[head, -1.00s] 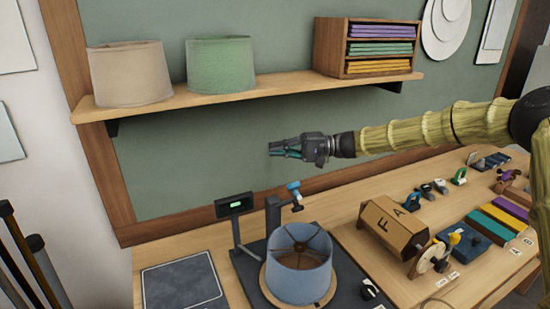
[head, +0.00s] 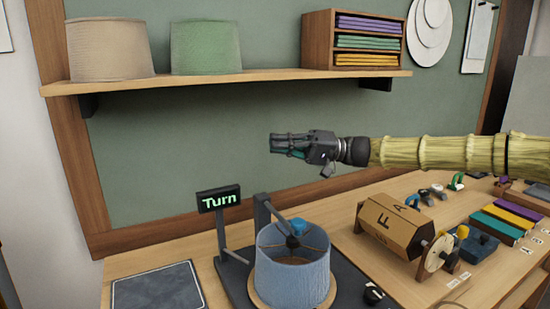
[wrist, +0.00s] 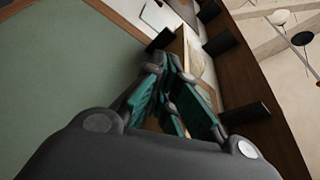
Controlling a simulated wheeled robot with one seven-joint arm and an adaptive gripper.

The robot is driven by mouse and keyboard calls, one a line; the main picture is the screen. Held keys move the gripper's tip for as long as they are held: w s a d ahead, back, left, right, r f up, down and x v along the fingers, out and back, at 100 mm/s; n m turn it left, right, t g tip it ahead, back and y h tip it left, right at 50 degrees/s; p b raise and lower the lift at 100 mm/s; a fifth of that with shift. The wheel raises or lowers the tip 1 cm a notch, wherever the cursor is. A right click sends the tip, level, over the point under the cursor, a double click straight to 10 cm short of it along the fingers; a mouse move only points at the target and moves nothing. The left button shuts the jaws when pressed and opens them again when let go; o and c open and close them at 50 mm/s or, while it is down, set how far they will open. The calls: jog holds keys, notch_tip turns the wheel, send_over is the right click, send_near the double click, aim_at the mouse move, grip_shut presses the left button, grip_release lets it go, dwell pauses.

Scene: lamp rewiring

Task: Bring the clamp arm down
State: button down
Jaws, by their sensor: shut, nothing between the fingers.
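The clamp arm (head: 278,222) is dark and slopes down from its post into the open top of the blue lampshade (head: 290,272), with a blue knob (head: 298,227) near its end. It looks lowered onto the shade's frame; contact is too small to tell. The shade stands upright on a round wooden disc. My gripper (head: 273,143) is shut and empty, in the air above and behind the shade, apart from the clamp. In the wrist view my gripper (wrist: 172,78) shows dark fingers with green pads, and no clamp.
A lettered wooden drum (head: 395,222) stands further right. A shelf (head: 240,83) with two lampshades hangs above. A grey mat (head: 158,289) lies bare at left.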

jog(key=s+d+f+n+g+b, duration=0.1)
jog(key=s+f+n+b, duration=0.1)
jog(key=b, duration=0.5)
jog(key=s+d+f+n+g+y+b, duration=0.1)
jog(key=s+d+f+n+b, duration=0.1)
jog(key=s+b, duration=0.3)
jog(key=s+d+f+n+g+b, duration=0.1)
jog(key=s+f+n+b, duration=0.2)
jog(key=b, duration=0.6)
jog(key=shift+s+d+f+n+b, duration=0.2)
jog(key=shift+s+d+n+b, duration=0.2)
jog(key=shift+s+n, duration=0.4)
jog(key=shift+r, duration=0.1)
notch_tip(320, 180, up, 10)
dwell(0.5)
